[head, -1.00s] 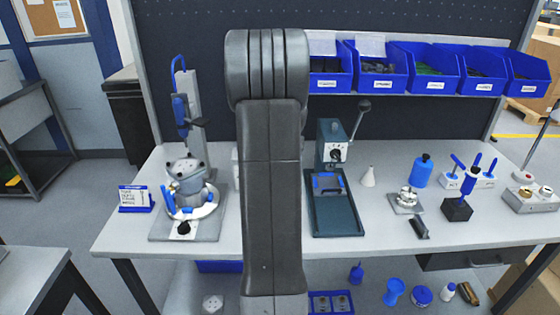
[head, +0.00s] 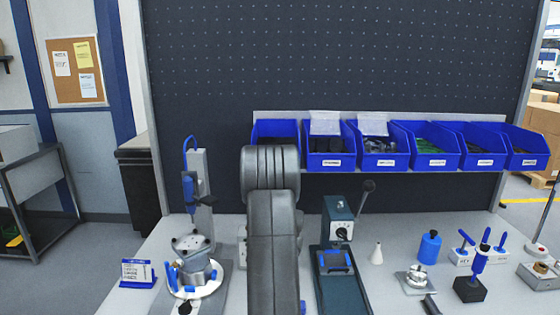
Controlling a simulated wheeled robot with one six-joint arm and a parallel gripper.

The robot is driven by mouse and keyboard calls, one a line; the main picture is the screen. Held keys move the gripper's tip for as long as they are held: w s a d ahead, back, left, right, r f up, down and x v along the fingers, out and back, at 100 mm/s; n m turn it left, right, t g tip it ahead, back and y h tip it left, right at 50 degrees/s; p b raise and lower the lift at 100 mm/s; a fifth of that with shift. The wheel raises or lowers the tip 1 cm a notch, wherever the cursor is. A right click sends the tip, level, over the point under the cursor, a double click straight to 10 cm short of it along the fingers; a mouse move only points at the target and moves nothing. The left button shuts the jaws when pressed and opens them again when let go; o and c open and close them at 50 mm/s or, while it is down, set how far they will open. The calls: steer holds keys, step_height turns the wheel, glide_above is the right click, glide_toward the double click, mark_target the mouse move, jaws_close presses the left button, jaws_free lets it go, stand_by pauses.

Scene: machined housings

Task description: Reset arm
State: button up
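My arm rises in the middle of the head view, in front of the workbench (head: 225,247). Its dark grey links hide part of the bench and the area behind it. My gripper is not visible in this view. A machined housing (head: 191,258) sits on the round white plate of a fixture at the left of the bench, below an upright column with a blue-handled tool (head: 190,190). A green press-like device (head: 340,270) with a lever stands just right of my arm.
Blue bins (head: 432,146) line a rail along the dark pegboard (head: 400,60). A blue bottle (head: 429,247), a white cone (head: 376,253), a metal part (head: 417,279) and blue-handled tools (head: 479,258) stand at the right. A small sign (head: 138,272) stands at the left.

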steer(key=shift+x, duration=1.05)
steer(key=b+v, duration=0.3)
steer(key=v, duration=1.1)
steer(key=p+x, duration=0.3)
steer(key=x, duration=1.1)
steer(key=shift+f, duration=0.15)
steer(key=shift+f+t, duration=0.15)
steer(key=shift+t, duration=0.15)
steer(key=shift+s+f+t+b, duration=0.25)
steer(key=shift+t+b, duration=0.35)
steer(key=shift+b, duration=0.55)
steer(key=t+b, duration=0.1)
steer(key=b, duration=0.2)
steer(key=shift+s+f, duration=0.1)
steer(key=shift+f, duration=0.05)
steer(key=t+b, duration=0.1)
steer(key=b, duration=0.7)
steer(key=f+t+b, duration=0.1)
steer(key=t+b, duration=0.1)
steer(key=b, duration=0.6)
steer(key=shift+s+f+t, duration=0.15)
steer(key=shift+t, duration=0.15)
